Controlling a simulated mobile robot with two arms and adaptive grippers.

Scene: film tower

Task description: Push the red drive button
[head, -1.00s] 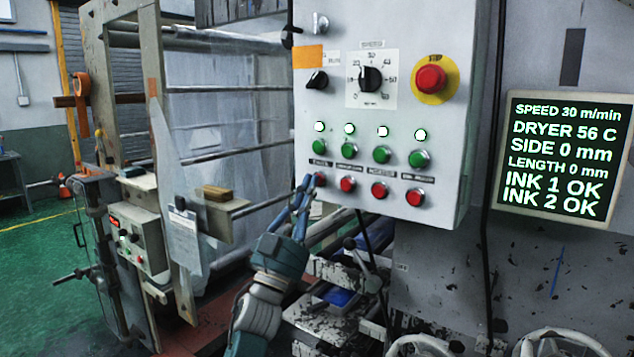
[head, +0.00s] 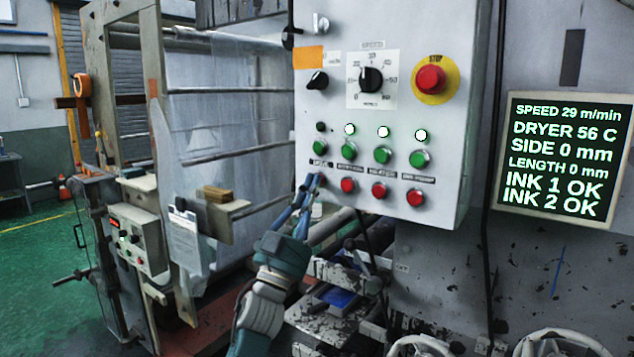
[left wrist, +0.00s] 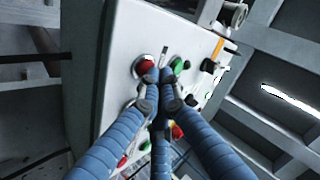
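The control panel (head: 455,140) has a row of red buttons below a row of green ones. The leftmost red button (head: 321,180), which I take as the drive button, is partly hidden by my left gripper (head: 313,181). It also shows in the left wrist view (left wrist: 147,65), just beyond the blue fingertips (left wrist: 157,82). The fingers are closed together with nothing between them. The tips are at the button; whether they touch it I cannot tell. The lamp (head: 320,127) above the leftmost green button (head: 320,147) is dark. My right gripper is not in view.
The other lamps in the row are lit. A red stop button (head: 431,79) on yellow and a speed dial (head: 371,80) are higher up. A screen (head: 560,150) reads SPEED 29 m/min. A film frame (head: 225,100) stands left of the panel.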

